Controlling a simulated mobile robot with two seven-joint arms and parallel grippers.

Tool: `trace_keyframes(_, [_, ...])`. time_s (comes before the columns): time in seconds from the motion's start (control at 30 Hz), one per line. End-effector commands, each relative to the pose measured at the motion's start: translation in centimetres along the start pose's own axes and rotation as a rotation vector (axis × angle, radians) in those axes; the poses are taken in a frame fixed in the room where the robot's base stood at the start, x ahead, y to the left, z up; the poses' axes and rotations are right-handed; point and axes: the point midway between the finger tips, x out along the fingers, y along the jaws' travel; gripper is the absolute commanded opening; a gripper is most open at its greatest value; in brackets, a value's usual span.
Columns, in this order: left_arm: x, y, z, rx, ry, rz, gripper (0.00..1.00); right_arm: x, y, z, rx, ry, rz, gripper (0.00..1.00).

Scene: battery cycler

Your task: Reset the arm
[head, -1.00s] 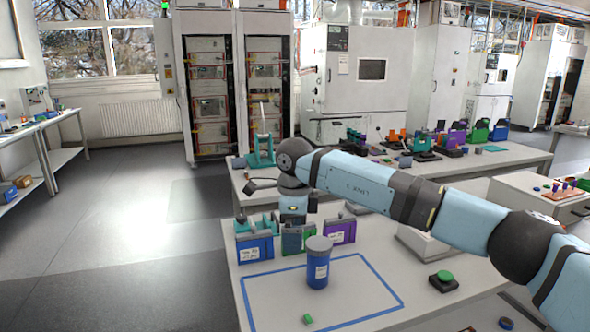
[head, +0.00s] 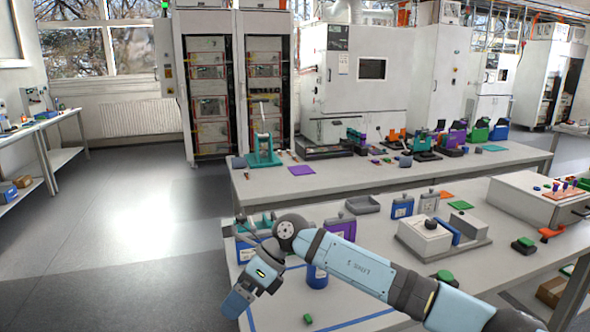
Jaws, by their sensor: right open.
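My right arm comes in from the right edge and reaches low across the front bench (head: 400,262). Its wrist bends down over the bench's left edge. My left gripper is not in view.
A blue cylinder (head: 317,278) stands partly behind my forearm. A purple cell (head: 341,229) and a blue cell (head: 402,207) stand beyond it. A green block (head: 308,319) lies near the front. A grey tray (head: 362,204) and white fixture (head: 425,236) stand further right.

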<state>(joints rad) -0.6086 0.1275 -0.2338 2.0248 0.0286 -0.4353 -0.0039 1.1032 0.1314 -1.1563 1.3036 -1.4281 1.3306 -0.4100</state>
Motion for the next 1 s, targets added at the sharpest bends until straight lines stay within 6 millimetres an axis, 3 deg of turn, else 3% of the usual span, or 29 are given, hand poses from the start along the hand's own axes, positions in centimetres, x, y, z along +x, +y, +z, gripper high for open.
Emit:
trace_keyframes(0.03, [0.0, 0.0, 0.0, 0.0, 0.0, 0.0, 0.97, 2.0, 1.3, -0.1, 0.047, -0.109, 0.08, 1.0])
trace_keyframes(0.1, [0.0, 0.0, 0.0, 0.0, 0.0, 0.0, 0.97, 3.5, 3.0, 0.2, 0.123, -0.27, 0.181, 1.0])
trace_keyframes(0.2, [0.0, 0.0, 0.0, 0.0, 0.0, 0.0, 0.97, 4.6, 4.9, 0.6, 0.26, -0.501, 0.321, 1.0])
trace_keyframes(0.37, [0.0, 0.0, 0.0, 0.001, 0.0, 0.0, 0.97, 4.2, 6.1, -0.3, 0.533, -0.848, 0.521, 1.0])
trace_keyframes(0.53, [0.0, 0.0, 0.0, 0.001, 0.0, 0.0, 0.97, 2.6, 5.1, -4.0, 0.884, -1.185, 0.702, 1.0])
trace_keyframes(0.67, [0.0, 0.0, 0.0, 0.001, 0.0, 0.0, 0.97, 1.9, 3.5, -9.1, 1.186, -1.417, 0.815, 1.0])
trace_keyframes(0.77, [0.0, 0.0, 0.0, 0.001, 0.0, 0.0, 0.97, 2.0, 2.5, -14.2, 1.435, -1.578, 0.888, 1.0])
trace_keyframes(0.9, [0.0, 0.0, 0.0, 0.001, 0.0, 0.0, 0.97, 3.1, 1.9, -22.7, 1.802, -1.774, 0.964, 1.0])
trace_keyframes(1.0, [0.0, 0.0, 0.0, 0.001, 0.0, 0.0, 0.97, 4.5, 2.6, -29.1, 2.065, -1.889, 0.999, 1.0])
